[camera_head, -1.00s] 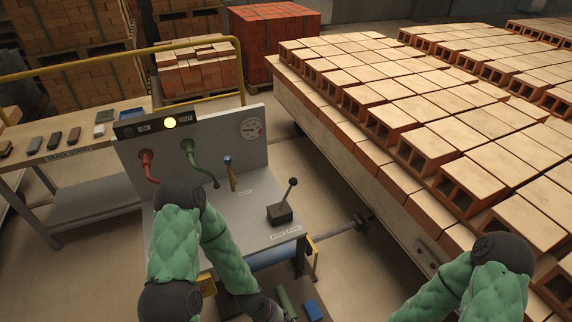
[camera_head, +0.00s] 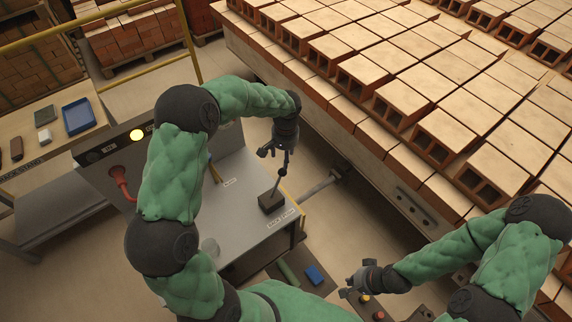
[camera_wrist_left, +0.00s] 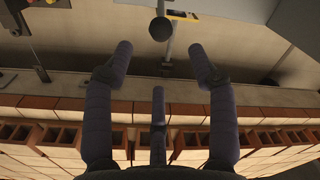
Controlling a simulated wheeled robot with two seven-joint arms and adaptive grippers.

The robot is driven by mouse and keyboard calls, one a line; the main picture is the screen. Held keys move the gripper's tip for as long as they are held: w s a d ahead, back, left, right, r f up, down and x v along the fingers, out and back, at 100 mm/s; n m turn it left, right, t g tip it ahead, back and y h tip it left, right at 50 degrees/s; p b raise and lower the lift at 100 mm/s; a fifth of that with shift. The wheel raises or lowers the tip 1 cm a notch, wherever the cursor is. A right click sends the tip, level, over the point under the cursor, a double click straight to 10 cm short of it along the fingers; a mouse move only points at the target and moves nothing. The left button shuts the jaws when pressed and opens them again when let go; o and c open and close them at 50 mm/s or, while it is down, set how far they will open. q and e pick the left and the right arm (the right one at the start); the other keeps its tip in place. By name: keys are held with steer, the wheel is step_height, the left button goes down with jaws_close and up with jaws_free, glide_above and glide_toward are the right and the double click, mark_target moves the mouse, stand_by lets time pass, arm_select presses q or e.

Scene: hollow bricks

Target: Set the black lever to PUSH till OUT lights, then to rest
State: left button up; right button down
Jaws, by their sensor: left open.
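The black lever (camera_head: 283,176) stands on its dark base block (camera_head: 270,202) on the grey console top, its shaft leaning slightly right in the head view. My left gripper (camera_head: 276,151) is open at the lever's upper end. In the left wrist view the round black knob (camera_wrist_left: 160,29) lies ahead of the spread fingertips (camera_wrist_left: 160,56), between them sideways, with nothing gripped. A yellow lamp (camera_head: 137,135) glows on the console's back panel. My left arm hides the panel to its right, so the OUT light cannot be seen. My right gripper (camera_head: 352,288) looks open and empty at lower right.
A red hose (camera_head: 121,183) comes from the back panel. The car of hollow bricks (camera_head: 424,123) stands just beyond the console. A box with coloured buttons (camera_head: 379,315) is by my right gripper. A blue block (camera_head: 314,275) and a green one (camera_head: 289,273) lie below the console.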

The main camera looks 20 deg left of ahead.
mark_target(282, 170)
arm_select(q)
steer(key=f, duration=0.9)
steer(key=shift+a+f, duration=0.25)
steer(key=shift+f, duration=0.1)
steer(key=shift+c, duration=0.3)
steer(key=shift+s, duration=0.1)
jaws_close()
